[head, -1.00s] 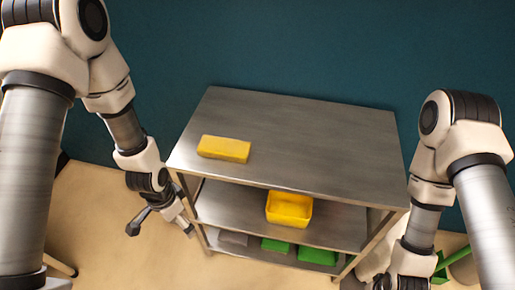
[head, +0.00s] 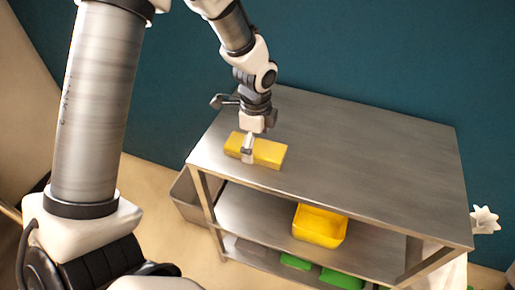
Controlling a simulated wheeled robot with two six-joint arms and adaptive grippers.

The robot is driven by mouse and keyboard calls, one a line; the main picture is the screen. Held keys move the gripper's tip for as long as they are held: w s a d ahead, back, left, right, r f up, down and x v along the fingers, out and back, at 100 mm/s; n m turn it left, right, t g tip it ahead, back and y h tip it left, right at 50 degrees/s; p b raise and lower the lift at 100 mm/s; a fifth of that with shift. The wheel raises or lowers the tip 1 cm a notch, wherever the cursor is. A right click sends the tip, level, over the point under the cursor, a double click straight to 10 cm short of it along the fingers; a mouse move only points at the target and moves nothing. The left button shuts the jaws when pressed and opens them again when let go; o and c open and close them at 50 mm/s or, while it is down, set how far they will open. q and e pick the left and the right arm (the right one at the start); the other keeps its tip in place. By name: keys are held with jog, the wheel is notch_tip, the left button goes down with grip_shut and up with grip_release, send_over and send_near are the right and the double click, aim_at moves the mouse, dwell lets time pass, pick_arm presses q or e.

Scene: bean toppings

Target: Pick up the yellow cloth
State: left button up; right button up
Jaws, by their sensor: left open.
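The yellow cloth (head: 268,152) is a flat folded block lying on the left part of the metal table's top (head: 350,150). My left gripper (head: 248,155) points down from above at the cloth's left part. Its fingertips overlap the cloth in the picture; I cannot tell whether they touch it. The jaws are open, and the finger covers a small part of the cloth. My right gripper is not in view.
A yellow bin (head: 320,226) stands on the middle shelf. Green items (head: 340,277) lie on the lowest shelf. A grey bin (head: 188,198) stands beside the table's left side. The rest of the tabletop is clear.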

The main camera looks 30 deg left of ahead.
pick_arm(q)
jog(key=shift+w+f, duration=0.2)
jog(key=shift+f, duration=0.4)
jog(key=shift+s+r, duration=0.15)
jog(key=shift+s, duration=0.15)
jog(key=c, duration=1.2)
